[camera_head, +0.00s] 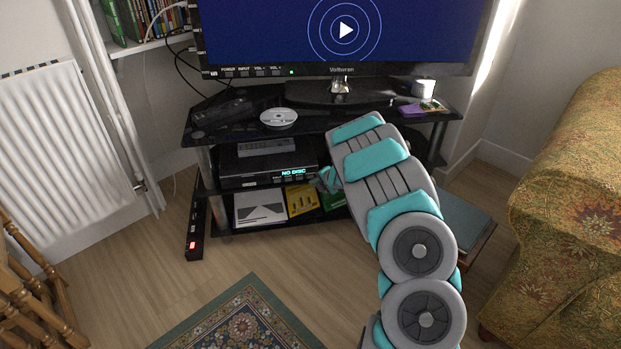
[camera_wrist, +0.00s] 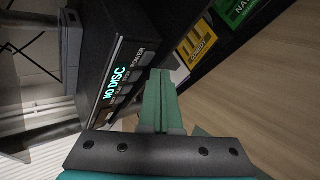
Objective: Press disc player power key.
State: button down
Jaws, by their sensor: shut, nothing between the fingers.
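The black disc player (camera_head: 262,165) sits on the middle shelf of the TV stand, with a lit "NO DISC" display. In the wrist view the disc player (camera_wrist: 112,35) appears turned on its side, with a row of small keys and a "POWER" label on its front. My gripper (camera_wrist: 160,73) is shut and empty. Its fingertips are in front of the player's front, close to the "POWER" label end; I cannot tell if they touch. In the head view my gripper (camera_head: 328,180) is at the player's right end, partly hidden by my arm.
Game or disc cases, including a yellow one (camera_head: 300,199), stand on the shelf below. A disc (camera_head: 278,118) lies on the upper shelf under the TV (camera_head: 345,35). A power strip (camera_head: 195,225) stands at left. A patterned armchair (camera_head: 575,190) is at right. The floor ahead has a rug (camera_head: 240,322).

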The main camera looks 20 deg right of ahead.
jog(key=shift+w, duration=0.1)
jog(key=shift+w+d+p, duration=0.1)
jog(key=shift+w+p, duration=0.2)
jog(key=shift+p, duration=0.05)
jog(key=shift+w+d+p, duration=0.1)
jog(key=shift+w+p, duration=0.2)
jog(key=shift+w, duration=0.05)
dwell(0.6)
jog(key=shift+s, duration=0.1)
jog(key=shift+s+a+b, duration=0.2)
jog(key=shift+s+b, duration=0.45)
jog(key=shift+b, duration=0.2)
